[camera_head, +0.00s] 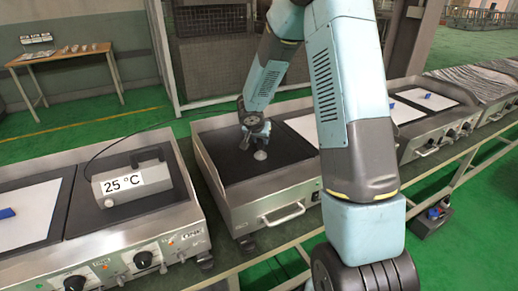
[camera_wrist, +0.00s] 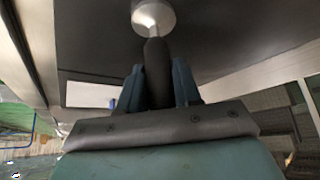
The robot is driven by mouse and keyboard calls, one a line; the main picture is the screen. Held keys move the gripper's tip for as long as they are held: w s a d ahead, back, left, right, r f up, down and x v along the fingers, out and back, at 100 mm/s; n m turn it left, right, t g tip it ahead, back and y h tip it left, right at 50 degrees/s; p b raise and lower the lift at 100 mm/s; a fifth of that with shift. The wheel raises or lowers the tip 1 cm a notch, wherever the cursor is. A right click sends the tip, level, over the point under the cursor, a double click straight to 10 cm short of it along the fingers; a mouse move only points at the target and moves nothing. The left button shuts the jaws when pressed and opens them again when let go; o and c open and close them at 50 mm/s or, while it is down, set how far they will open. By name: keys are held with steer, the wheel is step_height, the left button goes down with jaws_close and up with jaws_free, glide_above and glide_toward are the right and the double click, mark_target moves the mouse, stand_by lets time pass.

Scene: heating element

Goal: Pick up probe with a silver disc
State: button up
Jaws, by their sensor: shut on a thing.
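The probe with a silver disc shows in the wrist view, its silver disc (camera_wrist: 153,16) at the top and its dark handle (camera_wrist: 157,65) running down between my fingers. My gripper (camera_wrist: 159,82) is shut on this handle, with one blue finger on each side. In the head view my gripper (camera_head: 256,131) is over the dark plate of the middle heating unit (camera_head: 232,172). The silver disc (camera_head: 260,155) hangs below it, close to the plate. I cannot tell whether the disc touches the plate. The lower handle is partly hidden by the fingers.
A grey meter reading 25 °C (camera_head: 122,183) sits on the left heating unit (camera_head: 115,235), with a thin cable rising from it. Another heating unit (camera_head: 428,130) stands at the right. A wooden table (camera_head: 62,57) is at the back left. My arm covers part of the middle unit.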

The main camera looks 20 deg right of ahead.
jaws_close()
